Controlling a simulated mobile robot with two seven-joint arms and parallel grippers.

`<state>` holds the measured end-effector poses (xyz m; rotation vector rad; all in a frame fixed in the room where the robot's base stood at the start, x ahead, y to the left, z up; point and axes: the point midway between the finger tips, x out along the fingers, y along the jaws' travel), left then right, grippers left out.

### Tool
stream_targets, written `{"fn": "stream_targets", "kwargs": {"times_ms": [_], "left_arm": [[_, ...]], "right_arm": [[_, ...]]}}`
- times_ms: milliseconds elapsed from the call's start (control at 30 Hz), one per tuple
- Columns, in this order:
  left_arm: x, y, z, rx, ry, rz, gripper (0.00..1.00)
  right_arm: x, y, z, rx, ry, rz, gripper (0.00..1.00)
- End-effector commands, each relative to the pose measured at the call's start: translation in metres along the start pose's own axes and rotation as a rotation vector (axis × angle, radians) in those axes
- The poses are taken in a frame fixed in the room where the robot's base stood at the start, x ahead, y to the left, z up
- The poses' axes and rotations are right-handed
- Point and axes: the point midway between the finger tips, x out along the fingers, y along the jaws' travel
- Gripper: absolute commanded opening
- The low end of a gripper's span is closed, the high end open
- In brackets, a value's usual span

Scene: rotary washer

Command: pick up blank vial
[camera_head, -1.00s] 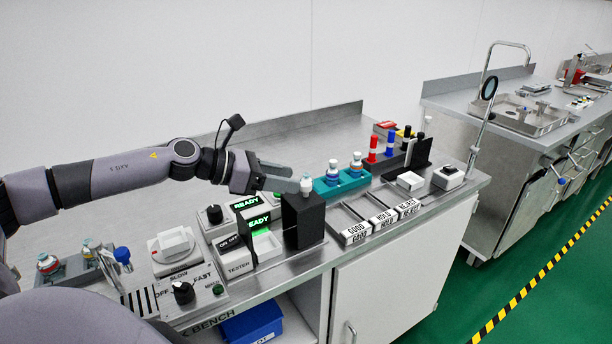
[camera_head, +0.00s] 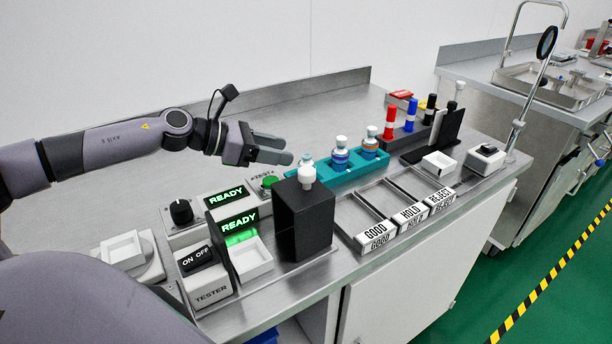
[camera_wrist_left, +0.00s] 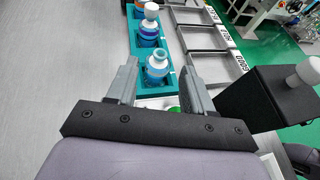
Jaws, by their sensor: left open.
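A teal rack (camera_head: 345,170) on the bench holds a row of vials with blue and orange bands. The nearest vial (camera_head: 307,160) is partly hidden by a white-topped piece (camera_head: 307,176) on a black stand (camera_head: 304,220). Two other vials, a middle one (camera_head: 341,154) and a far one (camera_head: 370,142), have white caps. I cannot tell which is blank. My left gripper (camera_head: 287,150) is open and empty by the rack's near end. In the left wrist view its fingers (camera_wrist_left: 157,80) frame the nearest vial (camera_wrist_left: 157,66), with no grip visible. My right gripper is out of view.
The tall black stand is close to the gripper, on the right in the wrist view (camera_wrist_left: 265,95). Trays marked GOOD, HOLD and REJECT (camera_head: 408,213) lie right of the rack. Testers reading READY (camera_head: 238,222) stand at the near left.

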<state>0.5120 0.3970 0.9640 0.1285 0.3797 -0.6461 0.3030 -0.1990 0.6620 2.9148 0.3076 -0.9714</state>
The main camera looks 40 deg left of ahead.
Motion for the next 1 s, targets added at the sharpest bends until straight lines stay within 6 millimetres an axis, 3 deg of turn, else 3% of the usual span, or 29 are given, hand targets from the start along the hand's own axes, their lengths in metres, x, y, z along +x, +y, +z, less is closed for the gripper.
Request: {"fn": "stream_targets", "kwargs": {"times_ms": [367, 733, 1000], "left_arm": [[0.021, 0.0, 0.002, -0.001, -0.003, -0.001, 0.51], [0.063, 0.001, 0.001, -0.003, -0.003, -0.001, 0.51], [0.07, 0.0, -0.001, -0.001, -0.001, 0.0, 0.51]], "right_arm": [[-0.006, 0.002, -0.008, -0.008, 0.007, 0.004, 0.43], [-0.015, 0.004, -0.016, -0.011, 0.0, 0.008, 0.43], [-0.016, 0.004, -0.018, -0.011, 0.002, 0.008, 0.43]]}}
